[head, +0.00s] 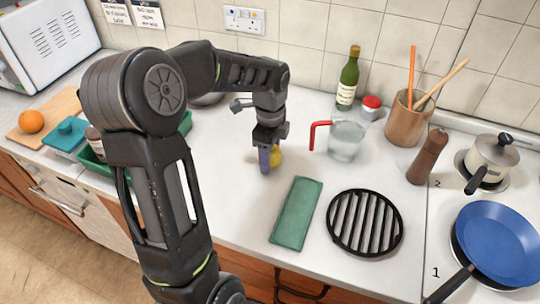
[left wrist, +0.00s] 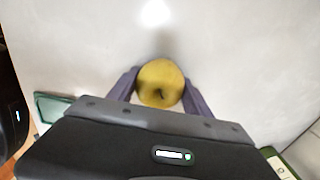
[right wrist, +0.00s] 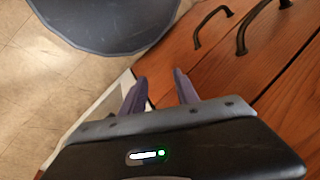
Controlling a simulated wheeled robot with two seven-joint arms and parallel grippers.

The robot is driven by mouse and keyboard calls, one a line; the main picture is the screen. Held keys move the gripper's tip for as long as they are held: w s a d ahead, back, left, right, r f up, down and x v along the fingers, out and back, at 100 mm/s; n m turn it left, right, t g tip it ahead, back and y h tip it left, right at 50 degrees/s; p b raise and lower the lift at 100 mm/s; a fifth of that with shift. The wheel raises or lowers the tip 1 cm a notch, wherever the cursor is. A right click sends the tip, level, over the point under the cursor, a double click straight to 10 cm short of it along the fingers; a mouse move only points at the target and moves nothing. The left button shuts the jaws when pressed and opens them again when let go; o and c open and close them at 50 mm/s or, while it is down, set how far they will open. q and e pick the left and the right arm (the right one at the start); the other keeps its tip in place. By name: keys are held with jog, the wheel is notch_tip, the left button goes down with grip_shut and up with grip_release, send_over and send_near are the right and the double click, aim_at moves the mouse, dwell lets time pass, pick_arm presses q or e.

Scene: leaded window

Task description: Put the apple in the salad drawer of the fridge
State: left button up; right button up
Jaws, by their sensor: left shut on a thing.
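A yellow apple (head: 276,157) is at the middle of the white counter in the head view, partly hidden by my left gripper (head: 268,156). In the left wrist view the apple (left wrist: 160,83) sits between both fingers of the left gripper (left wrist: 160,90), which is shut on it. I cannot tell whether the apple touches the counter. My right gripper (right wrist: 160,92) shows in the right wrist view, with fingers apart and nothing between them, in front of wooden cupboard fronts (right wrist: 228,72). No fridge or salad drawer can be made out in these views.
A folded green cloth (head: 297,213) and a black grate (head: 365,223) lie right of the apple. A measuring jug (head: 346,142), wine bottle (head: 348,78), utensil pot (head: 408,120) and pepper mill (head: 427,157) stand behind. A blue pan (head: 498,240) is far right. An orange (head: 31,121) is left.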

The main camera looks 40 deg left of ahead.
pick_arm(q)
jog(key=c, duration=0.3)
jog(key=shift+c, duration=0.2)
jog(key=shift+r, duration=0.15)
notch_tip(320, 180, up, 10)
jog(key=shift+f+b, duration=0.1)
jog(key=shift+b, duration=0.45)
